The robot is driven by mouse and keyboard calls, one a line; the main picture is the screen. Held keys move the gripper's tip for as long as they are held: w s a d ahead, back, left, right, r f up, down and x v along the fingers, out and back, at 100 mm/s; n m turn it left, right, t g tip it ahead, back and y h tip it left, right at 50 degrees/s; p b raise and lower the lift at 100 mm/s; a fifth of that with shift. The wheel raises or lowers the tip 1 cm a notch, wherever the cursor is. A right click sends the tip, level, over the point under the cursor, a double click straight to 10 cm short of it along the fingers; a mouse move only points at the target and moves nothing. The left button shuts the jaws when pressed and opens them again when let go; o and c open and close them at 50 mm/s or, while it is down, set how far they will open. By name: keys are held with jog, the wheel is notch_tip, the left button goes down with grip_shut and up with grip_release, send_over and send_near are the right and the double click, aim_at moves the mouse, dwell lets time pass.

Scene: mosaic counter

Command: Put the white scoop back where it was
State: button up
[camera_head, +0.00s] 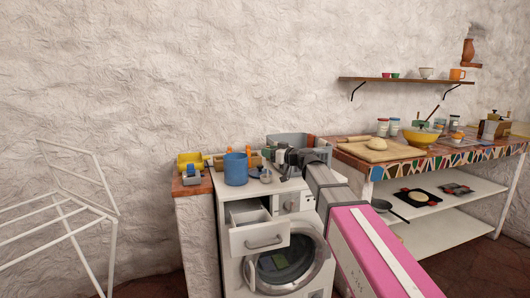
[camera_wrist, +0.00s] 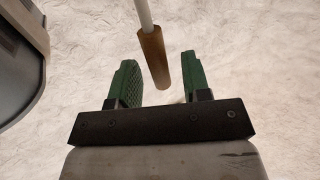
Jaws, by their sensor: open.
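In the wrist view, my gripper (camera_wrist: 160,72) has two green fingers standing apart. A brown handle on a thin white shaft (camera_wrist: 144,16) lies between the fingers, with gaps visible beside it; its far end is out of frame. It may be the white scoop's handle, but no scoop bowl shows, so I cannot tell. In the head view, my gripper (camera_head: 284,156) is over the back of the washing machine top, in front of a grey bin (camera_head: 287,139). I cannot pick out the white scoop in the head view.
The washing machine (camera_head: 254,242) has its drawer pulled out. A blue pot (camera_head: 236,170) and a small jar (camera_head: 266,175) stand on top. A yellow container (camera_head: 190,160) is at left. The mosaic counter (camera_head: 355,148) at right holds several items. A white rack (camera_head: 70,222) stands far left.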

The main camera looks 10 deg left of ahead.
jog(key=v, duration=0.9)
jog(key=s+d+f+m+g+h, duration=0.1)
jog(key=s+d+f+m+h, duration=0.15)
jog(key=d+f, duration=0.45)
jog(key=s+d+f+m+g+h, duration=0.1)
jog(key=s+d+f+m+h, duration=0.15)
jog(key=f, duration=0.85)
jog(key=s+d+f+m+g+h, duration=0.1)
jog(key=d+f+h, duration=0.2)
jog(key=d+f, duration=0.35)
jog(key=s+d+f+m+g+h, duration=0.2)
jog(key=s+d+f+m+h, duration=0.1)
jog(key=s+d+f, duration=0.3)
jog(key=s+d+f+m+g+h, duration=0.2)
jog(key=s+d+f+m+h, duration=0.2)
jog(key=s+d+f, duration=0.3)
jog(key=d+f+h, duration=0.1)
jog(key=d+f, duration=0.3)
jog(key=f, duration=0.1)
jog(key=shift+s+f, duration=0.2)
jog(key=shift+s, duration=0.05)
